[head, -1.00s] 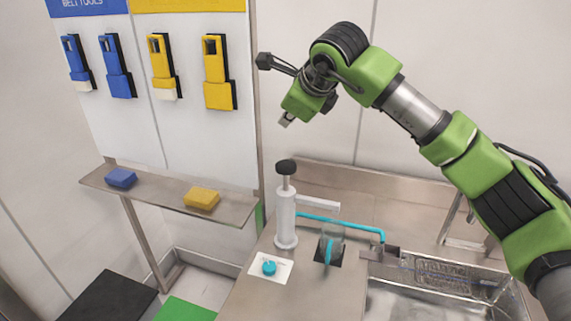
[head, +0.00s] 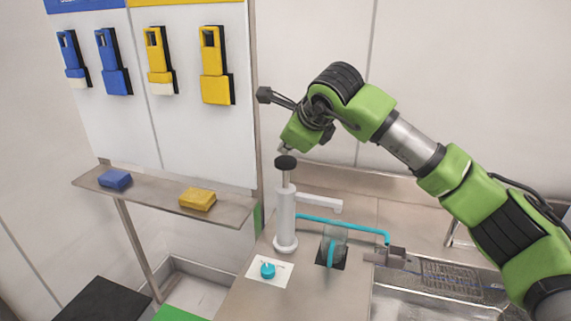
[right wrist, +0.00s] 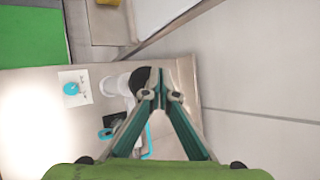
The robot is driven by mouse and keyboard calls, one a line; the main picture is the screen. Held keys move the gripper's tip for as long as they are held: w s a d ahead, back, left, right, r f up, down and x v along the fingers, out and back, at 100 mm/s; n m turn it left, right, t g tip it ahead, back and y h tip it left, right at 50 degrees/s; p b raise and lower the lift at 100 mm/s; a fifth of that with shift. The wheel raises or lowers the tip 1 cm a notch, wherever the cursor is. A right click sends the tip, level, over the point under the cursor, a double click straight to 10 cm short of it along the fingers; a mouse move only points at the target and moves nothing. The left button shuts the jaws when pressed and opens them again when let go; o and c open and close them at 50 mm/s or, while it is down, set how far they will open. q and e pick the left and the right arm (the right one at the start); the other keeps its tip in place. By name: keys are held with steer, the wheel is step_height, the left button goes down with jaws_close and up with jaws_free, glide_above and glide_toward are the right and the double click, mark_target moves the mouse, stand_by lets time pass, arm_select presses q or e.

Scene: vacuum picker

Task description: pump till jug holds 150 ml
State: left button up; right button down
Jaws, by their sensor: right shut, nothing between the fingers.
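The white hand pump (head: 286,215) stands upright on the steel bench, its black knob (head: 286,162) raised on a grey rod. Its spout (head: 318,202) points right, above the clear jug (head: 333,247), which has a teal handle and stands on a dark square. I cannot read a liquid level in it. My right gripper (head: 284,150) is just above the knob, fingers shut and empty. In the right wrist view the shut fingertips (right wrist: 160,98) overlap the edge of the black knob (right wrist: 139,78); I cannot tell if they touch. My left gripper is not in view.
A teal knob on a white card (head: 268,270) lies left of the jug. A teal pipe (head: 345,224) runs behind the jug to the sink (head: 425,305) at right. A shelf (head: 150,197) with blue and yellow blocks stands left, below hanging tools.

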mark_target(288, 163)
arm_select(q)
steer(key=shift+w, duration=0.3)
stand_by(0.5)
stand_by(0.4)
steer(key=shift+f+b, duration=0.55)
arm_select(e)
steer(key=shift+f, duration=0.35)
arm_select(q)
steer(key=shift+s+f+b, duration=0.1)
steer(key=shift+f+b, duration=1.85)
steer(key=shift+b, duration=0.05)
arm_select(e)
steer(key=shift+s+f, duration=0.1)
steer(key=shift+f, duration=2.2)
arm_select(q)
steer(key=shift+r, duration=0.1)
arm_select(e)
steer(key=shift+r, duration=0.15)
arm_select(q)
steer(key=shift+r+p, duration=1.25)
steer(key=shift+p, duration=0.1)
arm_select(e)
steer(key=shift+r, duration=2.5)
arm_select(q)
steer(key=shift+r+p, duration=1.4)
steer(key=shift+p, duration=0.05)
arm_select(e)
steer(key=shift+r, duration=2.55)
